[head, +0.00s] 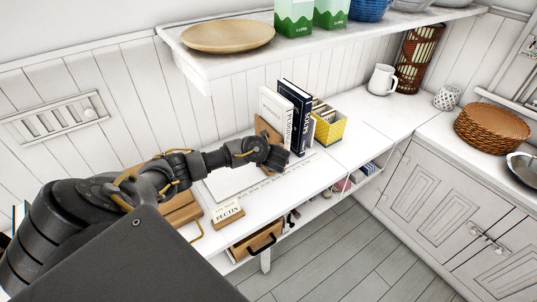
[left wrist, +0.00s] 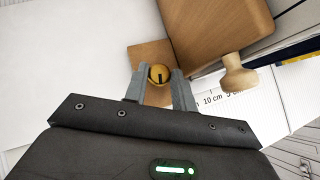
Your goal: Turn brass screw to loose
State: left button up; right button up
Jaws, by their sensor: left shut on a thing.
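The brass screw (left wrist: 157,73) shows in the left wrist view as a round, golden head with a dark mark on it. It sits in front of a flat wooden piece (left wrist: 150,52). My left gripper (left wrist: 158,84) is shut on the screw, with one grey finger on each side of its head. In the head view my left gripper (head: 276,158) is at the white shelf top, just in front of the books, and it hides the screw. My right gripper is in neither view.
A wooden block with a knob (left wrist: 236,76) is close to the right of my fingers. A cm scale (left wrist: 222,98) lies below it. Books (head: 295,110), a yellow box (head: 329,131) and a pectin card (head: 228,214) stand nearby. A shelf (head: 210,64) overhangs behind.

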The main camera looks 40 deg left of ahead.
pick_arm(q)
jog(key=shift+w+d+r+n+g+y+p, duration=0.1)
jog(key=shift+w+n+g+y+p, duration=0.1)
jog(key=shift+n+g+y+p, duration=0.8)
jog(key=shift+n+h, duration=0.3)
jog(key=shift+n, duration=0.4)
jog(key=o, duration=1)
jog(key=p+v, duration=0.2)
jog(key=v, duration=0.8)
jog(key=shift+d+r, duration=0.2)
jog(key=shift+d, duration=0.05)
